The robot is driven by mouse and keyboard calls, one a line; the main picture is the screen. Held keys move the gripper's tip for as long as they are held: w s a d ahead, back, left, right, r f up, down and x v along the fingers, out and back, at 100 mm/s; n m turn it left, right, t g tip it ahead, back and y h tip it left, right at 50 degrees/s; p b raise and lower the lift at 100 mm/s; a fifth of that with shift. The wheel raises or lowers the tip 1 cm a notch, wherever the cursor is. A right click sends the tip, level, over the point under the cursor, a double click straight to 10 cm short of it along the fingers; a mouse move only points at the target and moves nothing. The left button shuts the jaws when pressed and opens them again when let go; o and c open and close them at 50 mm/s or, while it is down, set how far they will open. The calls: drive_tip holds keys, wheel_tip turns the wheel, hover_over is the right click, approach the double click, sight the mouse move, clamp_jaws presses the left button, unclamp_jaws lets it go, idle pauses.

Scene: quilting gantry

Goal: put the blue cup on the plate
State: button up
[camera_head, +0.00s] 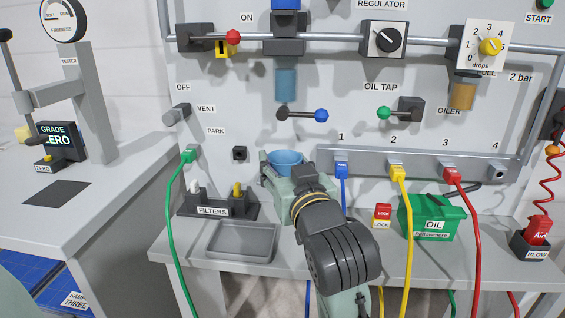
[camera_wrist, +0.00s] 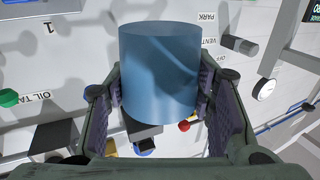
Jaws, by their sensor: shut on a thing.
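The blue cup (camera_head: 286,158) is between the fingers of my gripper (camera_head: 285,167), held above the bench in front of the panel. In the wrist view the cup (camera_wrist: 158,70) is a smooth, translucent blue cylinder. The gripper's pads (camera_wrist: 160,85) are shut on it from both sides. I cannot tell for sure which thing is the plate. A shallow grey tray (camera_head: 240,257) lies on the bench, left of and below the gripper, and a dark flat square (camera_head: 57,193) lies on the left table. Both look empty.
A black filters rack (camera_head: 217,212) stands behind the tray. Green (camera_head: 180,235), blue (camera_head: 344,190), yellow (camera_head: 408,240) and red (camera_head: 472,240) hoses hang near my arm. A green oil box (camera_head: 432,217) stands at the right. A blue bowl (camera_head: 286,84) hangs from the pipe above.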

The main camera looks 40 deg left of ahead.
drive_tip(key=w+a+p, duration=0.1)
drive_tip(key=w+a, duration=0.2)
drive_tip(key=w+a+f+p, duration=0.1)
drive_tip(key=w+a, duration=0.2)
drive_tip(key=w, duration=0.1)
drive_tip(key=w+a, duration=0.3)
drive_tip(key=w, duration=0.1)
drive_tip(key=shift+w+f+p, duration=0.15)
drive_tip(key=shift+w+p, duration=0.1)
drive_tip(key=shift+p, duration=0.15)
drive_tip(key=shift+w+f, duration=0.1)
drive_tip(key=shift+f, duration=0.2)
drive_tip(key=shift+f+p, duration=0.4)
drive_tip(key=shift+f, duration=1.1)
drive_tip(key=shift+f, duration=0.1)
drive_tip(key=shift+f, duration=0.15)
drive_tip(key=o, duration=1.1)
drive_tip(key=shift+c, duration=0.2)
